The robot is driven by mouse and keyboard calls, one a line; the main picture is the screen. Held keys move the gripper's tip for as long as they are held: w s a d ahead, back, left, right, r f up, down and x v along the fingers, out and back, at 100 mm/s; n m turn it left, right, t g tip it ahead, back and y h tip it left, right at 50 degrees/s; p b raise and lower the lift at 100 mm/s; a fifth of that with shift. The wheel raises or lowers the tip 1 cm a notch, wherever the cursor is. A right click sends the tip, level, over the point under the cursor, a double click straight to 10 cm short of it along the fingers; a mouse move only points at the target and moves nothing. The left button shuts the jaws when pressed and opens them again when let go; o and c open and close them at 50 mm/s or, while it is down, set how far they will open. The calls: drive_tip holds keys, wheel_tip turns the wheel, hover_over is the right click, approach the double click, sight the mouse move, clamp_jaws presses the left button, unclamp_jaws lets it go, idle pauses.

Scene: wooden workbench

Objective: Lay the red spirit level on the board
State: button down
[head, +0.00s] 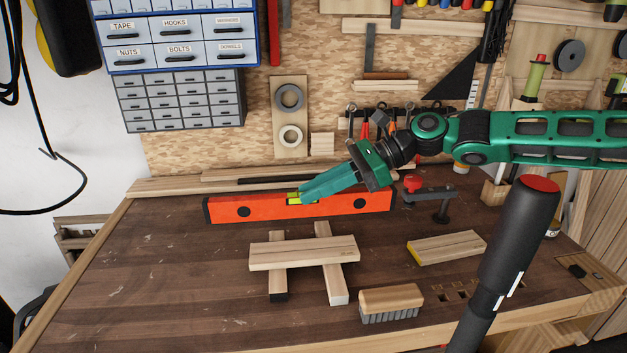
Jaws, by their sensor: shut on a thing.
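The red spirit level (330,206) is a long orange-red bar with black end caps and a yellow-green vial near its middle. It is at the back of the workbench, behind the board. My gripper (294,199) is shut on the level near its middle, coming in from the upper right. I cannot tell whether the level touches the bench or is slightly raised. The board (304,253) is a pale wooden plank lying across two wooden battens (278,282) in the middle of the bench. Nothing lies on the board.
A brush (391,302) lies at the front right of the board. A wood block (446,247) lies further right, and a clamp with a red knob (428,193) stands behind it. The left part of the workbench (160,270) is clear.

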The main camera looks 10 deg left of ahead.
sight(325, 213)
drive_tip(key=shift+w+d, duration=0.1)
drive_tip(key=shift+f, duration=2.4)
drive_tip(key=shift+f, duration=0.1)
drive_tip(key=shift+f, duration=1.05)
drive_tip(key=shift+f, duration=0.15)
drive_tip(key=shift+f, duration=0.9)
